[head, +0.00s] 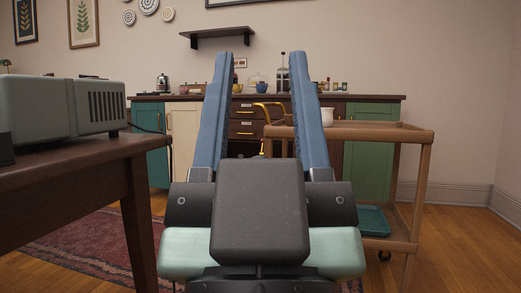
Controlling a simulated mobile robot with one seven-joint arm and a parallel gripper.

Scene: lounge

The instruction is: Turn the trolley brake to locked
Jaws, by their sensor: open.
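The wooden trolley (427,138) stands right of centre, beyond my gripper (261,58). It has a top tray and a lower shelf, and one dark caster shows below its right side. A yellow curved bar (268,105) shows at its left end. A small yellow piece (262,147) shows lower down between my fingers; I cannot tell for sure whether it is the brake or how it is set. My gripper is open and empty, its two blue fingers pointing away from me. My right finger and the gripper body hide much of the trolley's left side.
A dark wooden table (75,165) with a grey-green device (65,105) stands close on the left. A sideboard (185,125) with kitchen things lines the back wall. A white cup (327,116) and a teal tray (373,221) are on the trolley. Bare floor shows at right.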

